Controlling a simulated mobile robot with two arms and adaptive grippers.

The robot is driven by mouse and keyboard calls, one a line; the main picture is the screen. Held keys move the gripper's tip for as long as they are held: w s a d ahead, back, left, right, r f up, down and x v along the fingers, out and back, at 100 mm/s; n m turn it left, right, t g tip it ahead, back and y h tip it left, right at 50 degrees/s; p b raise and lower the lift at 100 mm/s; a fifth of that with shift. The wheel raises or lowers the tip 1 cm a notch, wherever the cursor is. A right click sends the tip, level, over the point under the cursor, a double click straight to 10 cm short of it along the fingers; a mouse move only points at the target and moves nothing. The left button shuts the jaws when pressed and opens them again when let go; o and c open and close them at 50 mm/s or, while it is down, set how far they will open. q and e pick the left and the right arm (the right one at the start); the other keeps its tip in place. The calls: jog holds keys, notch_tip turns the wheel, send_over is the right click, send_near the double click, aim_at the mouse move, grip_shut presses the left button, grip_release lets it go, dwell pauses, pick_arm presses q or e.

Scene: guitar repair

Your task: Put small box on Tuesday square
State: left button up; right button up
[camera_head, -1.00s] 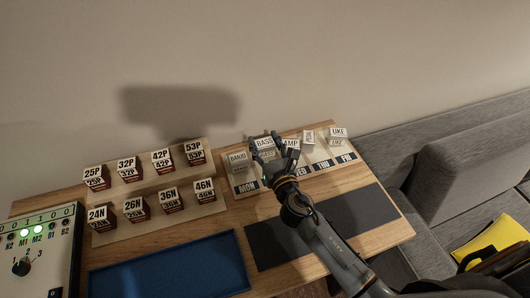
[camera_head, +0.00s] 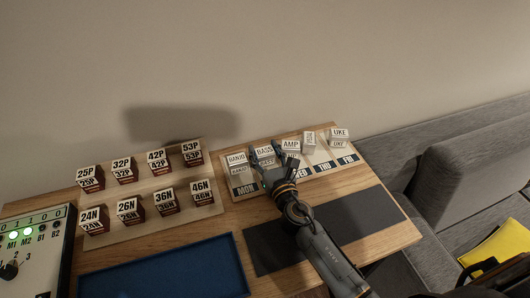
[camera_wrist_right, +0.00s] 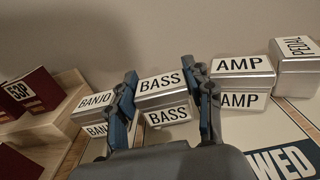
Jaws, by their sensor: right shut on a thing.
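The small silver box marked BASS (camera_head: 264,151) stands between the boxes marked BANJO (camera_head: 237,159) and AMP (camera_head: 290,146) on the weekday board (camera_head: 243,181). My right gripper (camera_head: 266,152) is shut on the BASS box, one finger on each side. In the right wrist view, the BASS box (camera_wrist_right: 162,83) sits between the two blue-padded fingers. The gripper and wrist cover the board between MON (camera_head: 245,190) and WED (camera_head: 299,172), so the Tuesday label is hidden. I cannot tell whether the box's base touches the board. My left gripper is out of view.
A PEDAL box (camera_head: 309,141) and a UKE box (camera_head: 340,134) stand at the board's right. Several dark red boxes stand on a stepped wooden rack (camera_head: 146,179) at left. A blue tray (camera_head: 165,268) and dark mat (camera_head: 352,214) lie in front. The wall is behind.

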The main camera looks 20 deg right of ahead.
jog(key=o, duration=1.2)
jog(key=shift+s+f, duration=0.2)
jog(key=shift+f, duration=0.65)
jog(key=shift+c, duration=0.2)
jog(key=shift+a, duration=0.1)
jog(key=shift+r, duration=0.25)
jog(key=shift+r+p, duration=0.35)
jog(key=shift+p, duration=0.3)
jog(key=s, duration=0.3)
jog(key=s+b, duration=0.1)
jog(key=s, duration=0.3)
jog(key=s+b, duration=0.1)
jog(key=s, duration=0.2)
jog(key=shift+s+d+r, duration=0.1)
jog(key=shift+s+d, duration=0.2)
jog(key=shift+s, duration=0.05)
jog(key=shift+s+r, duration=0.2)
jog(key=shift+s, duration=0.25)
